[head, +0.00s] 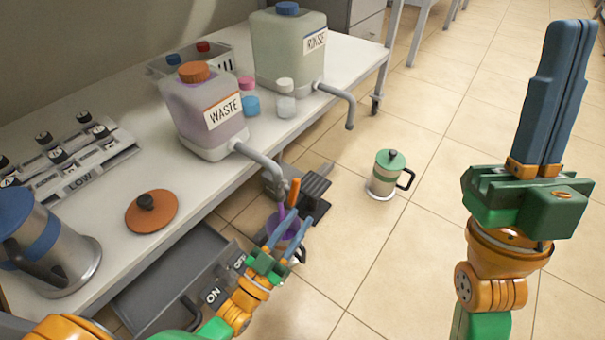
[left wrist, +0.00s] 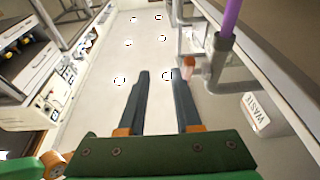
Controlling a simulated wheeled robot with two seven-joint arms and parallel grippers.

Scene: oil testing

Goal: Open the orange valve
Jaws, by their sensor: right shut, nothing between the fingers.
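The orange valve handle (head: 294,190) stands upright on the grey spout (head: 258,158) of the WASTE jug (head: 205,112). It also shows in the left wrist view (left wrist: 188,66), just beside the right-hand fingertip and not between the fingers. My left gripper (head: 298,218) is open and empty, just in front of the handle; I cannot tell whether it touches it. Purple liquid (left wrist: 231,18) runs from the spout end in the left wrist view. A pot with purple inside (head: 283,224) is below the spout, partly hidden by my gripper. My right gripper (head: 574,24) is shut and empty, raised at far right.
The bench (head: 110,240) holds the RINSE jug (head: 288,50), an orange lid (head: 151,212), a metal pot (head: 50,255) and small capped bottles. A green-lidded pot (head: 388,173) stands on the floor. A grey unit marked ON and OFF (head: 185,275) is below the bench.

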